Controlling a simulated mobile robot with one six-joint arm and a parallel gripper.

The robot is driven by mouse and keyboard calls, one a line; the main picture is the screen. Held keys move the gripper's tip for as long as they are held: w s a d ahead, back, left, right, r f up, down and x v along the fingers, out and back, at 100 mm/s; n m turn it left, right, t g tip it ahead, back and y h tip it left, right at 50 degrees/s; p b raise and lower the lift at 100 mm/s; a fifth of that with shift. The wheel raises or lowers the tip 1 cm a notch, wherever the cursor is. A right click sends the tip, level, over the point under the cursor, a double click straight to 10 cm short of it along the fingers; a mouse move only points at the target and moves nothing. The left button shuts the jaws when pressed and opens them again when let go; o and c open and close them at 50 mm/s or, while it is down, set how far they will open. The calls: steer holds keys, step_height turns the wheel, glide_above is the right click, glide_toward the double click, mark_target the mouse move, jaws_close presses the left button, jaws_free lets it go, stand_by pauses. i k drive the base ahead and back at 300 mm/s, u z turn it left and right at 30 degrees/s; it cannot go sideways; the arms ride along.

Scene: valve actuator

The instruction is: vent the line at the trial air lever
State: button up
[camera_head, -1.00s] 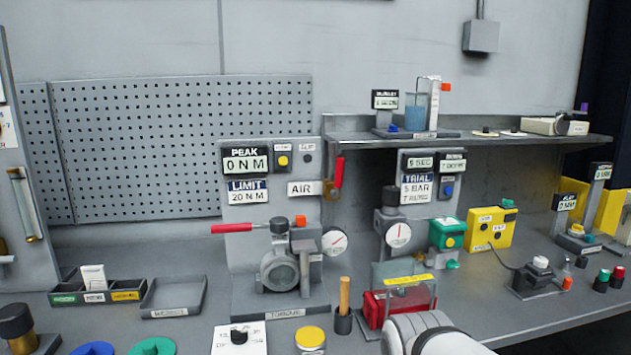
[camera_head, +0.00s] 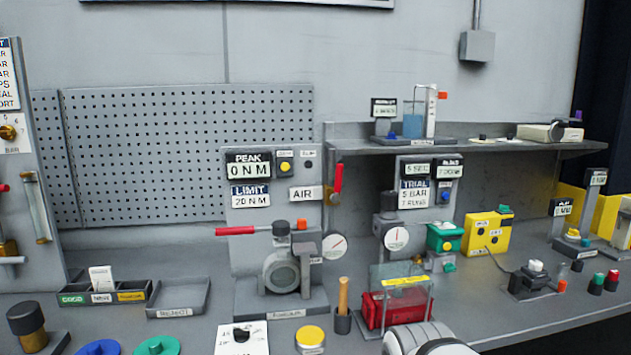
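A small red lever (camera_head: 338,178) on a brass fitting (camera_head: 333,197) stands upright, just right of the AIR label (camera_head: 306,193) and left of the trial panel (camera_head: 414,195). I take it for the trial air lever, though no label on it can be read. The trial panel reads 5 bar. A round dial gauge (camera_head: 397,238) sits below that panel, its reading too small to tell. Another gauge (camera_head: 334,246) is beside the torque stand. My gripper is out of view; only a white rounded part of my arm shows at the bottom edge.
A long red handle (camera_head: 236,231) sticks out left from the torque stand (camera_head: 283,270). A clear guard over a red box (camera_head: 398,308) and a wooden-handled tool (camera_head: 343,300) stand in front. A shelf (camera_head: 480,150) overhangs the trial station. Bench front at left holds trays and several pots.

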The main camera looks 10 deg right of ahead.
mark_target(334, 199)
steer(key=k, duration=1.15)
steer(key=z, duration=0.35)
steer(key=i, duration=1.8)
steer(key=u, duration=0.55)
